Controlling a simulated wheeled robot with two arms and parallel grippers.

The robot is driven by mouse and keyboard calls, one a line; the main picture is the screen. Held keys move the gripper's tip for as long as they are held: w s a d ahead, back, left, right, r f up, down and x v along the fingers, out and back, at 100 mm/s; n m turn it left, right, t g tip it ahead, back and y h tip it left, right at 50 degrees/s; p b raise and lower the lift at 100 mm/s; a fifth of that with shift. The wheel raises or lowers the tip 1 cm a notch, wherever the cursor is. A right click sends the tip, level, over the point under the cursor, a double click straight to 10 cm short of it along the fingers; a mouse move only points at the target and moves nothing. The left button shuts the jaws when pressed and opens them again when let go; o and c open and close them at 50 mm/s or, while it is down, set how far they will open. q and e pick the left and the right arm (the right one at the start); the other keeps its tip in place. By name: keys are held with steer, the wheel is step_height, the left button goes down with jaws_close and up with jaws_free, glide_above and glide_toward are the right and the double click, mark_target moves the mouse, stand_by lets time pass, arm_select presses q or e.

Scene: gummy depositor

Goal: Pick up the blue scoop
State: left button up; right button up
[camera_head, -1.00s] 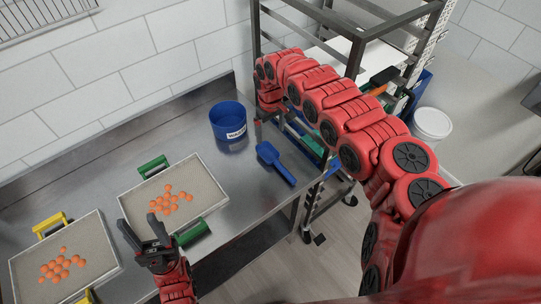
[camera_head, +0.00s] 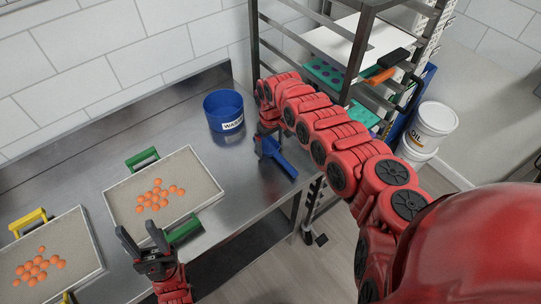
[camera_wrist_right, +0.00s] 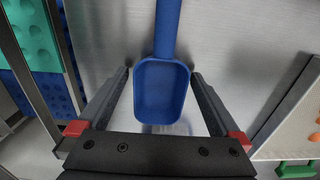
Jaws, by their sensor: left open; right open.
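The blue scoop (camera_head: 284,162) lies on the steel table near its right edge in the head view, its bowl end partly hidden by my right gripper (camera_head: 267,140). In the right wrist view the scoop's bowl (camera_wrist_right: 162,92) sits between the two open fingers of my right gripper (camera_wrist_right: 161,76), with a gap on each side. The handle runs out beyond the fingertips. My left gripper (camera_head: 139,234) is open and empty, in front of the tray with green handles.
A blue waste bucket (camera_head: 223,112) stands behind the scoop. Two trays of orange gummies, one green-handled (camera_head: 205,184) and one yellow-handled (camera_head: 92,250), lie to the left. A metal rack (camera_head: 351,70) stands right of the table, with white buckets (camera_head: 434,120) beyond it.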

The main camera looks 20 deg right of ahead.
steer(key=shift+s+r, duration=0.1)
steer(key=shift+c, duration=0.9)
steer(key=c, duration=1.1)
steer(key=shift+o, duration=0.2)
